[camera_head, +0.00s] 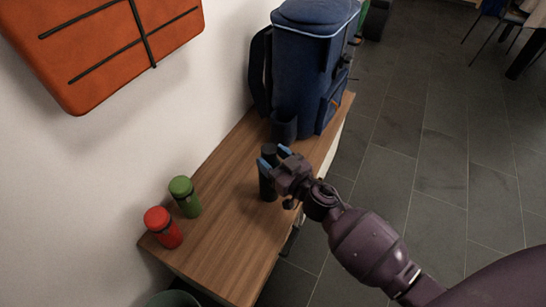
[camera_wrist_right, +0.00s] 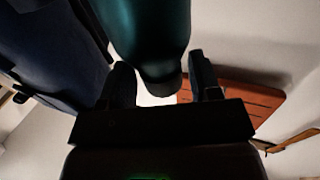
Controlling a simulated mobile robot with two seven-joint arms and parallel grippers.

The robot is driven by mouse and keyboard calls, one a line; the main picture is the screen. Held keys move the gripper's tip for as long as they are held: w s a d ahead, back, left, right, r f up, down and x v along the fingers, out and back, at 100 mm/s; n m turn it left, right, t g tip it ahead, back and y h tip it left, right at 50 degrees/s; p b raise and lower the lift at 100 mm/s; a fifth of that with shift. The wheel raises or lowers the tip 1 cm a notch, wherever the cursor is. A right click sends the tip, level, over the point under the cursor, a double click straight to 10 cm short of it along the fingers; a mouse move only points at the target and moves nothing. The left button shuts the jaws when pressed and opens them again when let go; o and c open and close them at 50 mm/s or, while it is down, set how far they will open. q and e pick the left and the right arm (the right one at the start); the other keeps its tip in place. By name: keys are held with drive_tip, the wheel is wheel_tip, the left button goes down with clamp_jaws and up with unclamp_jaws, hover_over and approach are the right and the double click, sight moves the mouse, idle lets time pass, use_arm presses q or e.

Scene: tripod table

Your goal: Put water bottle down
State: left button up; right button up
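A dark teal water bottle (camera_head: 267,188) is upright on or just above the wooden table (camera_head: 225,230), in front of the blue backpack. My right gripper (camera_head: 275,156) is at the upper part of the bottle, with its blue-tipped fingers on either side. The gripper hides part of the bottle. I cannot tell for sure whether its base touches the table. My left gripper is not in view.
A blue backpack (camera_head: 308,65) stands at the table's far end, close behind the bottle. An orange bag (camera_head: 110,45) is on the wall. The near middle of the table is clear.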

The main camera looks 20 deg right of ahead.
drive_tip(key=shift+o, duration=0.5)
drive_tip(key=shift+r, duration=0.1)
drive_tip(key=shift+r, duration=0.25)
use_arm(q)
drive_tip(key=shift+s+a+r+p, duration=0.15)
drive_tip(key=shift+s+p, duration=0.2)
drive_tip(key=shift+p, duration=0.3)
use_arm(e)
drive_tip(key=v, duration=1.2)
drive_tip(key=shift+f, duration=0.2)
drive_tip(key=shift+d, duration=0.1)
